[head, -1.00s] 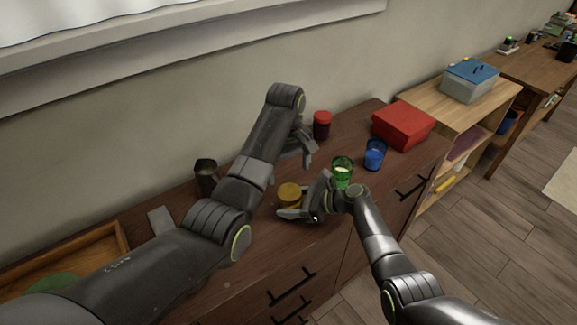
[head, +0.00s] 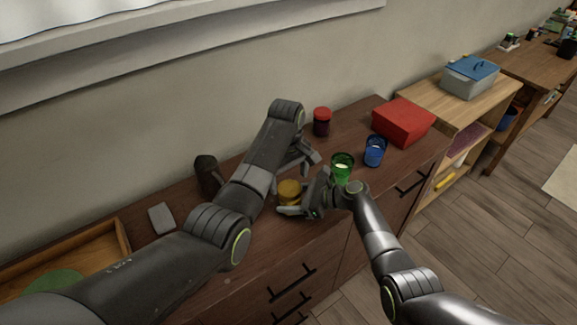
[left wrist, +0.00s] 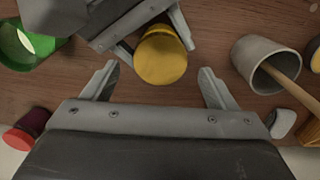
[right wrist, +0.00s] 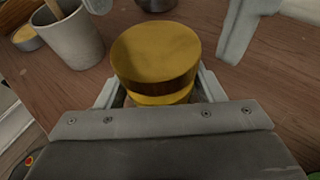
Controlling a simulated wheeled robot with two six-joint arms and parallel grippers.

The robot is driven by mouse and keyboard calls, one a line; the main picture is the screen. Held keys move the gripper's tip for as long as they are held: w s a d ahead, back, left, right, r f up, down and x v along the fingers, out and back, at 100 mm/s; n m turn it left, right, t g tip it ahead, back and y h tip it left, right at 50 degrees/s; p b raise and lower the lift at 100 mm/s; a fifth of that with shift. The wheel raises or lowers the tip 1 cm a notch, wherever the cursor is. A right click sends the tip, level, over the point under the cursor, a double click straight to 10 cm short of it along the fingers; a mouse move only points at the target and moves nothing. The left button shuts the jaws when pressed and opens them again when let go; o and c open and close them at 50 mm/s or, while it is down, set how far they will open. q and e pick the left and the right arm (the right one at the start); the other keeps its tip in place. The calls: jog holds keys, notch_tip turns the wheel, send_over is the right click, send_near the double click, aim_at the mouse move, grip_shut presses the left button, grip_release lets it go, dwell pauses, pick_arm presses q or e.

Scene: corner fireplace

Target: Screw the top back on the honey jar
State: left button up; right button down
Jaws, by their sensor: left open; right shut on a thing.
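The honey jar (head: 289,188) is a short amber cylinder on the brown cabinet top. In the right wrist view a wide golden top (right wrist: 155,50) sits over its yellow lower part (right wrist: 160,98); whether it is screwed tight I cannot tell. My right gripper (head: 303,196) is shut on the jar's lower part. My left gripper (head: 304,158) is open and empty, just above and behind the jar. In the left wrist view the jar (left wrist: 161,58) lies just beyond and between the left fingertips (left wrist: 158,72), apart from both.
A green glass (head: 341,168) and blue glass (head: 375,152) stand right of the jar. A red-lidded jar (head: 322,122) and red box (head: 402,122) are behind. A grey cup with a wooden stick (left wrist: 262,62), a grey block (head: 162,218) and a wooden tray (head: 122,240) are leftward.

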aim_at(289, 188)
pick_arm(q)
jog(key=shift+f, duration=1.55)
jog(key=c, duration=1)
jog(key=o, duration=1.2)
jog(key=shift+r, duration=0.1)
notch_tip(289, 188, up, 12)
jog(key=shift+a+f, duration=0.1)
jog(key=shift+a, duration=0.05)
